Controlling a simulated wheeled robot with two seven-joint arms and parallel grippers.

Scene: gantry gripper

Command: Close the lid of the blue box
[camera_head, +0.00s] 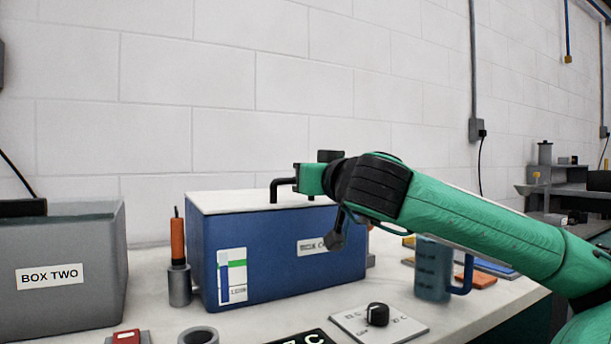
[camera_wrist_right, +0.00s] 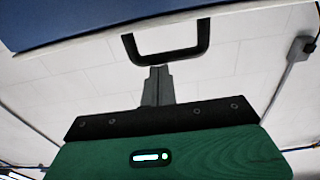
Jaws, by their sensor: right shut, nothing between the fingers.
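The blue box (camera_head: 265,251) stands on the table in the middle of the head view. Its white lid (camera_head: 232,200) lies flat across the top, with no gap that I can see. A black handle (camera_head: 274,189) rises from the lid; it also shows in the right wrist view (camera_wrist_right: 166,57). My right gripper (camera_head: 312,179) is above the lid, beside the handle. In the right wrist view its fingers (camera_wrist_right: 158,74) are shut and empty, pointing at the handle. I cannot tell whether they touch it. My left gripper is out of view.
A grey box labelled BOX TWO (camera_head: 84,275) stands at the left. An orange-handled tool in a grey holder (camera_head: 179,285) is between the boxes. A blue mug (camera_head: 433,270) and a dial plate (camera_head: 378,322) are to the right and front.

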